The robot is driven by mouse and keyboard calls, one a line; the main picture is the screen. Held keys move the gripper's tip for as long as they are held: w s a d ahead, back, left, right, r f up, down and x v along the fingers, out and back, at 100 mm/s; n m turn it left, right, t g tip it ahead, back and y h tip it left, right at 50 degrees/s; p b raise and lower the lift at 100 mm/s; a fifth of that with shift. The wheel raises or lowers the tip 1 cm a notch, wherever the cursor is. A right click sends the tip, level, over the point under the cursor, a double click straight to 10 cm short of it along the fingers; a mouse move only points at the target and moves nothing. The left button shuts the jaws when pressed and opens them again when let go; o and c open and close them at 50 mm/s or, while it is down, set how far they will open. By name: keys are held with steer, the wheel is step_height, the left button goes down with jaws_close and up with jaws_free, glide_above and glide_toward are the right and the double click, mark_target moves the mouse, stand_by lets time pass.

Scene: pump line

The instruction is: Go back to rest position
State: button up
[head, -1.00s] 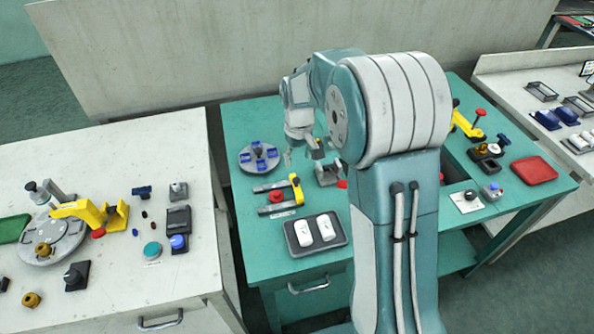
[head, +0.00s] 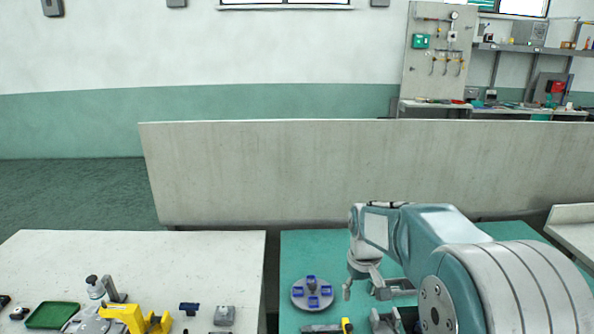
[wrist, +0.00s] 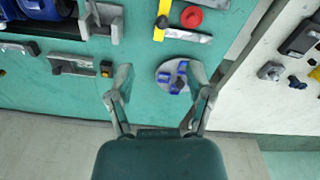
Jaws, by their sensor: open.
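My gripper (head: 365,290) hangs at the end of my folded arm, above the green table (head: 300,262) in the head view. It is open and empty. A round grey disc with blue blocks (head: 312,294) lies on the table to the left of the gripper in the head view. In the wrist view the disc (wrist: 175,77) shows close beside the right finger, which partly covers it. The gripper's height above the table is hard to tell.
A tall pale partition (head: 350,165) stands behind the tables. A white table (head: 150,255) at left holds a green tray (head: 52,315), yellow parts (head: 122,316) and small fittings.

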steer(key=s+r+m+t, duration=0.1)
steer(key=s+r+t, duration=0.1)
steer(key=s+r, duration=0.85)
steer(key=s+m+t, duration=0.1)
steer(key=s+t, duration=0.2)
steer(key=s, duration=1.2)
steer(key=shift+a+f+m, duration=0.4)
